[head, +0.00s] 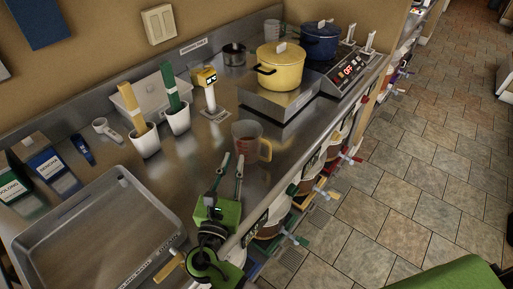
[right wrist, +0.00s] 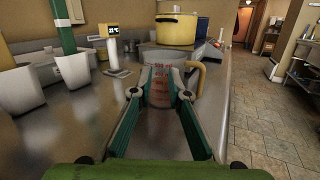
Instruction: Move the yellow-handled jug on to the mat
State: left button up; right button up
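The jug (head: 247,141) is clear with red markings and a yellow handle. It stands upright on the steel counter in the head view, handle to the right. In the right wrist view the jug (right wrist: 160,91) shows between my finger tips, its handle to the right. My right gripper (head: 233,156) is low over the counter, close to the jug on its near side. Its fingers (right wrist: 167,72) are apart, with no clear grip on the jug; whether they touch it I cannot tell. My left gripper is not in view. I cannot clearly make out a mat.
A grey metal tray (head: 50,272) lies at the lower left. White cups (head: 146,145) with tools and a yellow-topped meter (head: 206,78) stand behind. A yellow pot (head: 280,72) sits on a raised steel block (head: 262,100). Taps line the counter's front edge.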

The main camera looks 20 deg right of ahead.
aim_at(269, 151)
jog(key=s+d+f+g+h, duration=0.1)
jog(key=s+m+g+h, duration=0.1)
jog(key=s, duration=0.1)
jog(key=s+d+f+m+g, duration=0.1)
jog(key=s, duration=0.1)
jog(key=shift+s+d+f+h, duration=0.25)
jog(key=shift+d+f+h, duration=0.1)
jog(key=shift+h, duration=0.05)
jog(key=shift+w+d, duration=0.2)
jog(key=shift+d, duration=0.1)
jog(key=p+x, duration=0.2)
jog(key=x, duration=0.5)
jog(key=shift+w+d, duration=0.25)
jog(key=shift+d, duration=0.05)
jog(key=p+x, duration=0.2)
jog(key=x, duration=0.3)
jog(key=shift+d, duration=0.15)
grip_shut()
